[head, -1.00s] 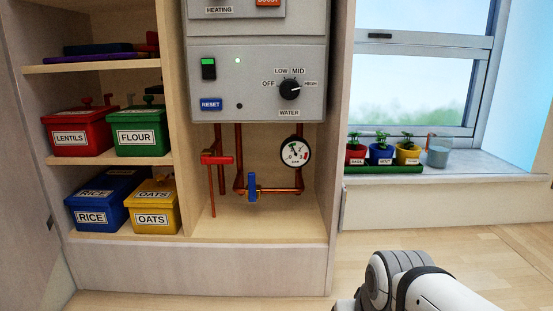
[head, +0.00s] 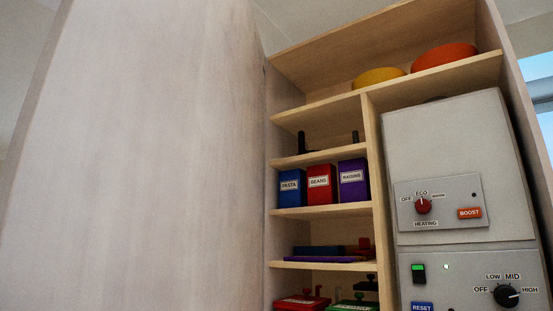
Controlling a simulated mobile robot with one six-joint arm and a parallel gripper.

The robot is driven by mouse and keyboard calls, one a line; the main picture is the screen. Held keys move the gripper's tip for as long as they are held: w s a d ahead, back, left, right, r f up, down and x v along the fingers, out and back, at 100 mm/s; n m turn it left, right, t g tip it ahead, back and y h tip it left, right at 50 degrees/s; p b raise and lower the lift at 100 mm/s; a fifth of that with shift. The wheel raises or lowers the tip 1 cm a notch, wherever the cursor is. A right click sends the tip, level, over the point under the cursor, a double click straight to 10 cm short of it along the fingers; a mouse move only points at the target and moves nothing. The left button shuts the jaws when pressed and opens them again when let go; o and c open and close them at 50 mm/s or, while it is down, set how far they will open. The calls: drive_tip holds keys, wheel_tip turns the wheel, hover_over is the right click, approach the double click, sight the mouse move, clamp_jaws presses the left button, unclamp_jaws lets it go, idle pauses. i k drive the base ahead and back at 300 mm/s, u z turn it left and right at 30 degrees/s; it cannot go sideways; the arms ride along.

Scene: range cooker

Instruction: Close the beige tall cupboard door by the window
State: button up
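The beige tall cupboard door (head: 150,170) stands wide open on the left of the head view and fills much of the picture. Its hinge side meets the cupboard's left edge. The open cupboard (head: 372,150) shows its shelves and a grey boiler unit (head: 455,140) on the right. The door's handle does not show clearly in this view. My gripper is not in the present view.
Shelves hold a blue pasta box (head: 291,188), a red beans box (head: 320,184), a purple raisins box (head: 353,181) and bowls on top (head: 445,57). A strip of window (head: 538,90) shows at the right edge. The floor is out of view.

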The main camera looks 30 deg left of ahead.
sight(131, 177)
drive_tip(key=u, duration=0.75)
drive_tip(key=k, duration=0.1)
drive_tip(key=z, duration=1.95)
drive_tip(key=k, duration=2.15)
drive_tip(key=u, duration=1.7)
drive_tip(key=i, duration=0.5)
drive_tip(key=z, duration=0.3)
